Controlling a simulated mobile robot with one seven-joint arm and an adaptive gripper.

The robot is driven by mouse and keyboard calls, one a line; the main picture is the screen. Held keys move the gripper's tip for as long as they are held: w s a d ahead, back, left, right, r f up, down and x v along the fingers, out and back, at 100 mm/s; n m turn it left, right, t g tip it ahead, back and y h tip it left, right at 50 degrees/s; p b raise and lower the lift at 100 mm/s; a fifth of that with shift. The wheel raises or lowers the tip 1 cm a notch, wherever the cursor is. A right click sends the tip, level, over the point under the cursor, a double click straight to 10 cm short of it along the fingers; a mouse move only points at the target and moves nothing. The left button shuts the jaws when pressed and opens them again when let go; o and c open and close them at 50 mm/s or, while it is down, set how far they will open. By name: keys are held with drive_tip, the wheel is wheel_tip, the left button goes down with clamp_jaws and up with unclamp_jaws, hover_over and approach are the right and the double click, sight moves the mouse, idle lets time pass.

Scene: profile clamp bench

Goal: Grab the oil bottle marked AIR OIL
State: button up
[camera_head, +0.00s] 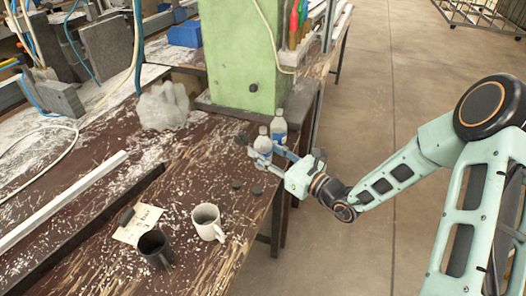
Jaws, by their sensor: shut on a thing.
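Two small clear bottles with white caps and blue-and-white labels stand close together near the bench's right edge, by the green machine column. The front bottle (263,142) is between the fingers of my gripper (264,157), which is shut on it. The back bottle (278,128) is just behind it and to the right, outside the fingers. The labels are too small to read, so I cannot tell which is marked AIR OIL. The fingers hide the lower part of the front bottle, and it looks upright.
A white mug (207,222), a black mug (154,249) and a paper note (138,223) are on the worn bench (185,180). Small dark discs lie near my gripper. The green column (238,60) stands behind the bottles.

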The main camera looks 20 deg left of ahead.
drive_tip(key=shift+c, duration=1.1)
drive_tip(key=shift+r, duration=0.2)
drive_tip(key=shift+r+p, duration=0.3)
drive_tip(key=shift+r, duration=0.8)
drive_tip(key=s+d+r+p, duration=0.5)
drive_tip(key=s+d+r, duration=0.3)
drive_tip(key=s+r, duration=0.1)
drive_tip(key=shift+s+r, duration=0.25)
drive_tip(key=shift+r, duration=0.35)
drive_tip(key=shift+s+d+r+p, duration=0.1)
drive_tip(key=shift+s+d+p, duration=0.2)
drive_tip(key=shift+p, duration=0.5)
